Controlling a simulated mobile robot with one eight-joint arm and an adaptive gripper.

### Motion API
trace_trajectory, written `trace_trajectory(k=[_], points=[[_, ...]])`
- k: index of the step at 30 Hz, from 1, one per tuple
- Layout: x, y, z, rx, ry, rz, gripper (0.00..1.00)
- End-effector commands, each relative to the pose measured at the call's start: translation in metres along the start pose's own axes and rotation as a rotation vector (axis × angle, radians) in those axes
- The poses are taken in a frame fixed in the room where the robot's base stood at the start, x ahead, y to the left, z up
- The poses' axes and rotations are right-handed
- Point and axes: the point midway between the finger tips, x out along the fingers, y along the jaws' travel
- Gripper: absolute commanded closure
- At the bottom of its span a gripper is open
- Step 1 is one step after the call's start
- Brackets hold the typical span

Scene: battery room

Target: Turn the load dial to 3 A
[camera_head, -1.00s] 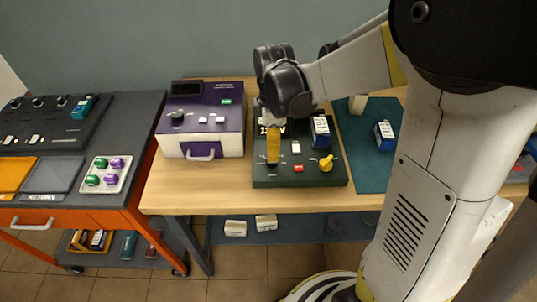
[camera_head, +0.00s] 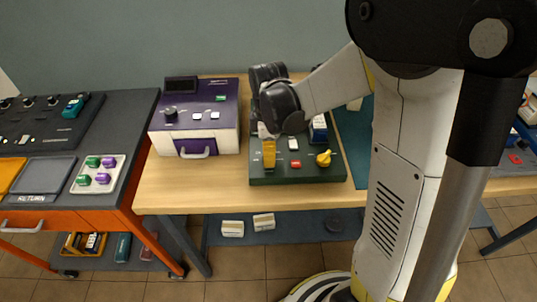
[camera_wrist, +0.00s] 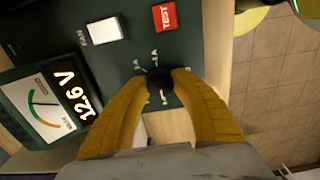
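The load dial (camera_wrist: 160,84) is a small black knob on the dark green tester panel (camera_head: 300,174), with small white amp marks around it in the wrist view. My gripper (camera_wrist: 161,76) has its two yellow fingers on either side of the dial, their tips against it. In the head view my gripper (camera_head: 269,164) points down at the panel's left part and hides the dial. I cannot tell which mark the dial points to. The meter (camera_wrist: 42,108) beside it reads 12.6 V.
The panel carries a white FAN switch (camera_wrist: 99,29), a red TEST button (camera_wrist: 168,15) and a yellow knob (camera_head: 324,158). A blue-and-white battery (camera_head: 318,128) stands behind. A purple-and-white unit (camera_head: 196,122) is to the left, with bare wood between it and the panel.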

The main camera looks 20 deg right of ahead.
Motion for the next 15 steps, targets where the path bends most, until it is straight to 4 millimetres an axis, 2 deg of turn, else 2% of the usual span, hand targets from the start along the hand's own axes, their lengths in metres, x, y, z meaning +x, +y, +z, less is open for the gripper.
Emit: trace_trajectory(k=[8, 15], points=[[0.0001, -0.0001, 0.0, 0.042, 0.0, 0.0, 1.0], [0.0001, -0.0002, 0.0001, 0.183, 0.0, 0.0, 1.0]])
